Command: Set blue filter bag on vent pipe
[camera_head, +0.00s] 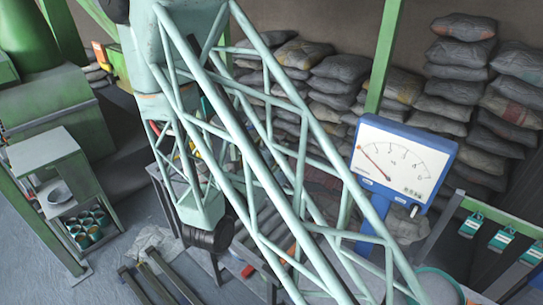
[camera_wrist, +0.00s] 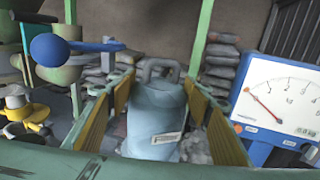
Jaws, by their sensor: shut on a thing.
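The blue filter bag (camera_wrist: 155,120) is pale blue with a loop on top and a small white label on its front. It stands upright in the wrist view, between the yellow-padded fingers of my gripper (camera_wrist: 158,88), which is shut on it. Its lower part is hidden behind a green bar of my wrist. In the head view my lattice arm covers the middle, and I cannot make out the gripper or the bag there. I cannot pick out the vent pipe with certainty in either view.
A blue-framed dial gauge (camera_head: 403,163) stands at the right; it also shows in the wrist view (camera_wrist: 277,105). Grey sacks (camera_head: 455,85) are stacked along the back wall. A green stand with small cups (camera_head: 88,228) is at the left. A blue ball-ended rod (camera_wrist: 52,47) shows upper left.

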